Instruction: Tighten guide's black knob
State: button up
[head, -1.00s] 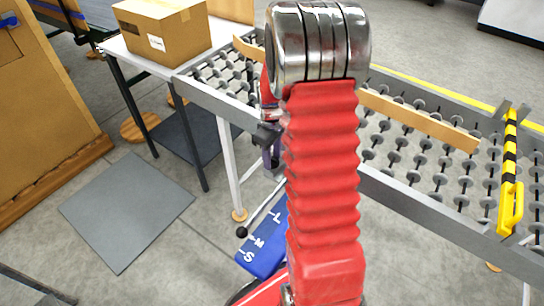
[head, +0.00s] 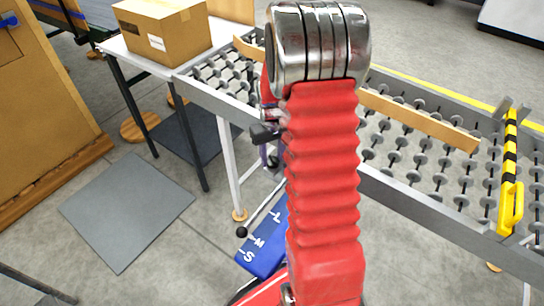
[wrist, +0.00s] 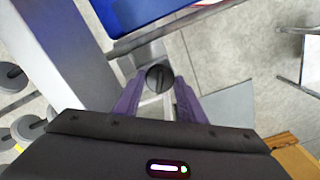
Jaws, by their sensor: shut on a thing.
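In the wrist view the black knob (wrist: 159,78) is round, with a pale mark across its face. It sits between the two purple fingers of my gripper (wrist: 158,90), which are shut on it from both sides. The knob is by the grey side rail (wrist: 65,50) of the roller conveyor.
A blue panel lettered S, M, L (head: 262,247) and a lever with a black ball (head: 241,232) are below the conveyor. A cardboard box (head: 165,30) stands on the table at left. A yellow-black bar (head: 510,160) crosses the conveyor at right. The floor at left holds a grey mat (head: 127,210).

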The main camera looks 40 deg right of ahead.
aim_at(272, 159)
jog(key=m, duration=0.5)
jog(key=shift+a+m, duration=0.15)
jog(key=shift+m, duration=0.15)
jog(key=m, duration=0.6)
dwell(0.4)
jog(key=o, duration=1)
jog(key=shift+o, duration=0.2)
jog(key=shift+r, duration=0.1)
notch_tip(272, 159, up, 14)
jog(key=shift+f, duration=0.25)
